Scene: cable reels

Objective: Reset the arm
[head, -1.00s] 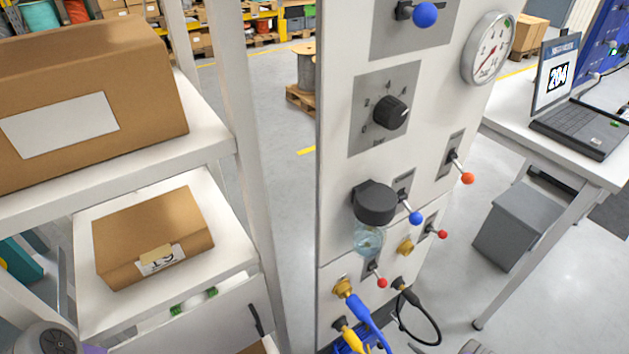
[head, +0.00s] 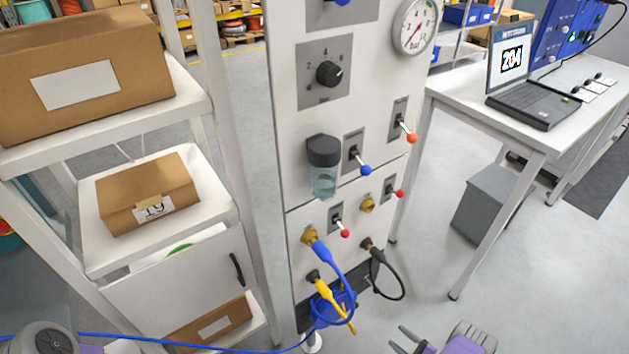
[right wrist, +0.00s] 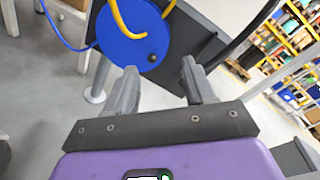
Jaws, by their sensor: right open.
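My right gripper (head: 402,338) shows at the bottom edge of the head view, on the floor side to the right of the white control panel (head: 268,95). In the right wrist view the right gripper (right wrist: 159,68) is open, with nothing between its two grey fingers. Beyond the fingers is a blue reel (right wrist: 130,32) with a yellow cable in front of it. A purple and grey part of my left arm (head: 45,340) shows at the lower left of the head view; the left gripper itself is out of view.
The panel carries a knob (head: 329,74), a gauge (head: 415,26), several toggle levers and plugged blue, yellow and black cables. A shelf with cardboard boxes (head: 148,192) stands left. A table with a laptop (head: 533,100) stands right, a grey bin (head: 487,205) under it.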

